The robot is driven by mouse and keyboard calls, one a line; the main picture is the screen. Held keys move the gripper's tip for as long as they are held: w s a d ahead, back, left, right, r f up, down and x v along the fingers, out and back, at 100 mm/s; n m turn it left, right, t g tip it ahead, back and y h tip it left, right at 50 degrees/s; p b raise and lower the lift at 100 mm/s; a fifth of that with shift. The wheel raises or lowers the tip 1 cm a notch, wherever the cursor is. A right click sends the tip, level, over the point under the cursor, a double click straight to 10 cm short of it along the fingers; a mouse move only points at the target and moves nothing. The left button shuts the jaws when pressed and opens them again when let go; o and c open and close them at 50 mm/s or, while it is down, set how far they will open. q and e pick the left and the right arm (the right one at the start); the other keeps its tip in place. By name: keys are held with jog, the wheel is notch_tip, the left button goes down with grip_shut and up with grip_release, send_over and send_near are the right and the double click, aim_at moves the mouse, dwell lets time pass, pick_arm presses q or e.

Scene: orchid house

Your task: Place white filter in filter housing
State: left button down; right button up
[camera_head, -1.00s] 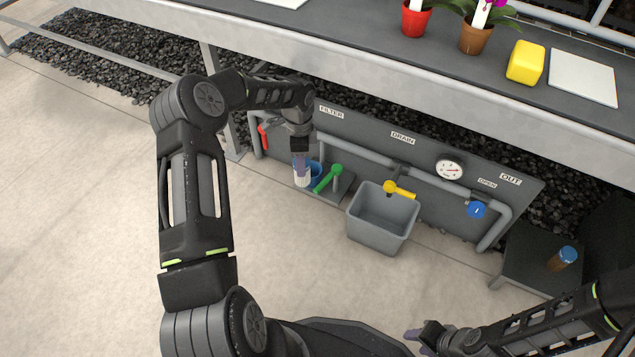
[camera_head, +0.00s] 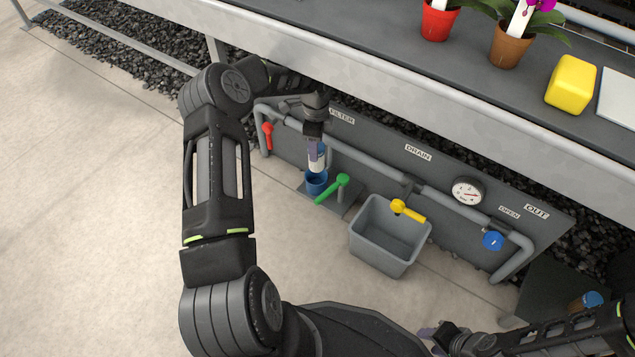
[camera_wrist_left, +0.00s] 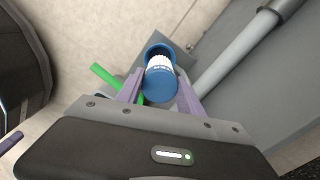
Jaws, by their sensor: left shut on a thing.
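The white filter (camera_head: 318,160) is upright between the fingers of my left gripper (camera_head: 317,150), which is shut on it. In the left wrist view the filter shows a blue end cap (camera_wrist_left: 160,86) and white pleats. The blue cup-shaped filter housing (camera_head: 317,183) stands open below the filter, near the FILTER label. In the left wrist view the housing's rim (camera_wrist_left: 158,47) shows just beyond the pleats. I cannot tell if the filter's lower end is inside the rim. My right gripper (camera_head: 432,340) is at the bottom edge, partly cut off, with its fingers apart and empty.
A green handle (camera_head: 332,188) sits right beside the housing, and a red handle (camera_head: 268,136) is to its left. A grey bin (camera_head: 372,250) stands under the yellow handle (camera_head: 407,210). The bench edge (camera_head: 400,95) overhangs the pipe panel. The floor at left is clear.

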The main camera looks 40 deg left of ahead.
aim_at(316, 168)
pick_arm(q)
notch_tip(316, 168, down, 6)
jog(key=shift+r+b, duration=0.2)
jog(key=shift+b, duration=1)
jog(key=shift+f, duration=0.3)
jog(key=shift+f+b, duration=0.9)
jog(key=shift+f, duration=0.95)
jog(key=shift+f, duration=0.15)
jog(key=c, duration=0.7)
grip_release()
jog(key=shift+c, duration=0.2)
